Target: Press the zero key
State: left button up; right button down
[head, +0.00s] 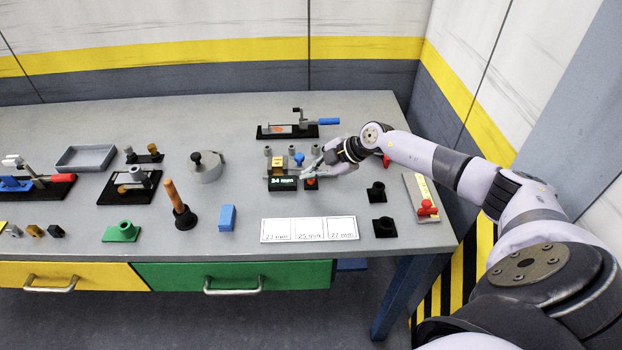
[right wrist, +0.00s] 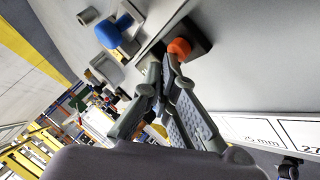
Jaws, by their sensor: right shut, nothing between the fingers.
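The measuring device (head: 278,165) stands on the table with a yellow block on it and a dark display (head: 283,184) reading 34 mm or 24 mm. A red round key (head: 311,182) on a black base sits just right of the display; it shows as an orange-red cap (right wrist: 180,48) in the right wrist view. My right gripper (head: 310,170) is shut and empty, with its fingertips (right wrist: 167,62) right by the key. I cannot tell whether they touch it. My left gripper is not in view.
A blue knob (head: 299,159) stands close behind the fingers, also in the right wrist view (right wrist: 107,34). A clamp (head: 288,131) with a blue handle is farther back. A white card (head: 309,229) with mm labels lies in front. Black stands (head: 376,192) are at right.

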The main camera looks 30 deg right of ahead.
aim_at(310, 181)
jog(key=shift+f, duration=0.35)
jog(key=shift+r, duration=0.1)
dwell(0.4)
jog(key=shift+r+p, duration=0.8)
jog(key=shift+p, duration=0.3)
notch_tip(310, 181, up, 5)
jog(key=p, duration=0.6)
jog(key=shift+r, duration=0.1)
